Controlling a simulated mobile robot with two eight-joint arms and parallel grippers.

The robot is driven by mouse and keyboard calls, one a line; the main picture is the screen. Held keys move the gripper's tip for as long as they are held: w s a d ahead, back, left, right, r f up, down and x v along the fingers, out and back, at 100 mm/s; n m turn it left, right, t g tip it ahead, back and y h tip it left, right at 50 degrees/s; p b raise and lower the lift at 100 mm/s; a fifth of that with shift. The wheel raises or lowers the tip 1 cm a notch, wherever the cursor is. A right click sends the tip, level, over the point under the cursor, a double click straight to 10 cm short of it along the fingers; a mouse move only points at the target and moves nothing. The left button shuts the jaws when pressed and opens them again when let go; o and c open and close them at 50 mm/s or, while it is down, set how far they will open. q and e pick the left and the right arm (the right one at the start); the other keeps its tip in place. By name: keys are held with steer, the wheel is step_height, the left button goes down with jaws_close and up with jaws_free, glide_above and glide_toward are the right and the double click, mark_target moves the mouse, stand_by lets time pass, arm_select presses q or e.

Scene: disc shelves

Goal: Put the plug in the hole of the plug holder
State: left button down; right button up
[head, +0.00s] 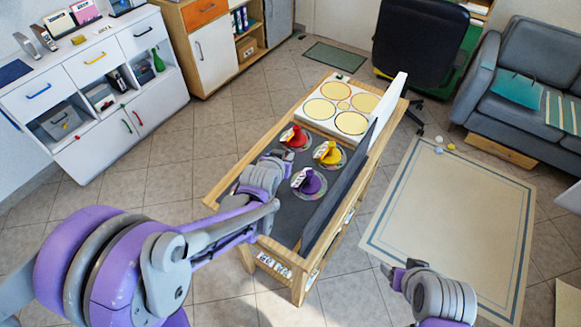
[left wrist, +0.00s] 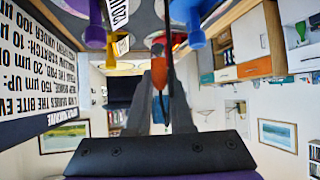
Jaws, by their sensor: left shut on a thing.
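My left gripper (head: 272,160) is over the left edge of the wooden table's dark top, beside the coloured knobs. In the left wrist view its grey fingers (left wrist: 160,85) close around a small orange piece (left wrist: 158,72), which I take to be the plug. The head view hides it behind the gripper. A red knob (head: 296,136), a yellow knob (head: 329,153) and a purple knob (head: 309,182) stand on round discs on the table. I cannot tell which thing is the plug holder. My right gripper (head: 398,275) is low at the right, away from the table; its jaw opening is unclear.
A white board with yellow circles (head: 352,122) lies at the table's far end. A dark upright panel (head: 340,190) runs along its right side. A white cabinet (head: 100,90) stands left, a sofa (head: 530,85) right. A cream rug (head: 455,230) lies right of the table.

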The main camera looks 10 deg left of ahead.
arm_select(q)
steer(key=f, duration=0.3)
steer(key=shift+s, duration=0.25)
steer(key=shift+w+f+b, duration=0.1)
steer(key=shift+f+b, duration=0.35)
steer(key=shift+f, duration=1.9)
arm_select(e)
steer(key=shift+s+f, duration=0.4)
steer(key=shift+f, duration=0.4)
arm_select(q)
steer(key=shift+f, duration=0.15)
steer(key=c, duration=1.2)
jaws_free()
steer(key=o, duration=0.4)
arm_select(e)
steer(key=shift+f, duration=0.2)
